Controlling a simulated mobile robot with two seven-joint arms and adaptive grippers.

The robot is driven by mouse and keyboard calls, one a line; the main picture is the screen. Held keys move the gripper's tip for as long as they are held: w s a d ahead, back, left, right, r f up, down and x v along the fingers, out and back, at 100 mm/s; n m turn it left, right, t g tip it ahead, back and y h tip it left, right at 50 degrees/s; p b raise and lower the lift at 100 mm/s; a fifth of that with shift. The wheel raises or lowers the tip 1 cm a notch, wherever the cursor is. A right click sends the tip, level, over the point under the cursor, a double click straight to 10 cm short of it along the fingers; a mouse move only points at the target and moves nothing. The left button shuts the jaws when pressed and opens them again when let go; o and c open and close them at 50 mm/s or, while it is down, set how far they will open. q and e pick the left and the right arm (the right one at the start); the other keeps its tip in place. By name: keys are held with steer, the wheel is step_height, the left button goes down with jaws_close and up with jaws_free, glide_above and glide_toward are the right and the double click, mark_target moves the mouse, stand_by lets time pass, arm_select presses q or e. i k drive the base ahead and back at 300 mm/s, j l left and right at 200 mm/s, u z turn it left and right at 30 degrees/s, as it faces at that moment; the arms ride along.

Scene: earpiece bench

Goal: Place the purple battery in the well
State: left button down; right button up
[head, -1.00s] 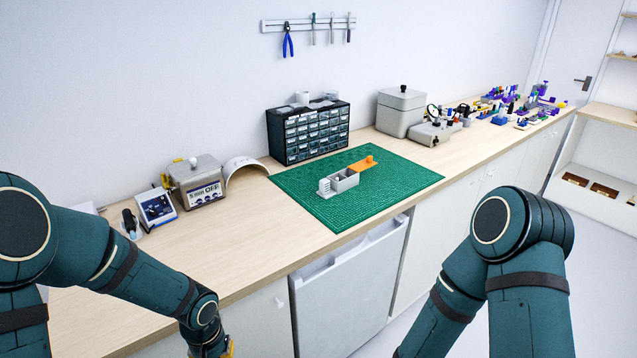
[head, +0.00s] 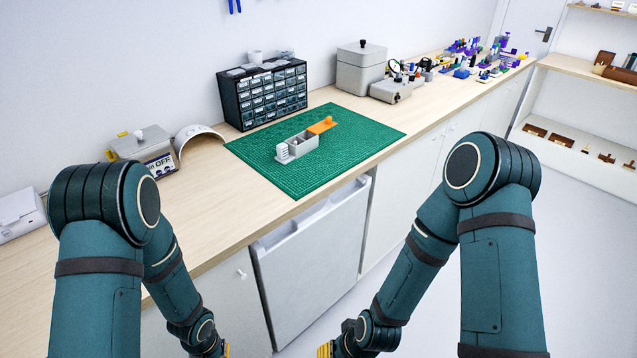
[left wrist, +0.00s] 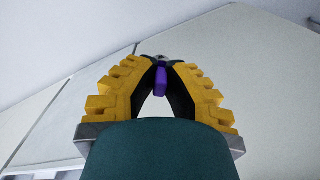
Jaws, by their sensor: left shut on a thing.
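The purple battery (left wrist: 161,81) is between the fingertips of my left gripper (left wrist: 162,68), which is shut on it. In the head view only a yellow bit of my left gripper (head: 226,349) shows at the bottom edge, below the bench front; the battery is hidden there. A small grey open box (head: 302,143) with a hollow lies on the green mat (head: 355,150), far from both grippers. I cannot make out the inside of its well. A yellow part of my right gripper (head: 324,350) shows at the bottom edge; its jaws cannot be read.
An orange piece (head: 321,126) lies at the box's far end, and a white ribbed block (head: 283,152) at its near end. A drawer cabinet (head: 264,94) stands behind the mat. A grey device (head: 142,148) sits at left. The mat's front is clear.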

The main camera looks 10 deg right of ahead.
mark_target(309, 145)
steer(key=i+l+z, duration=0.25)
steer(key=i+l, duration=0.35)
steer(key=i+l+z, duration=0.25)
steer(key=i+l, duration=0.4)
steer(key=l, duration=0.1)
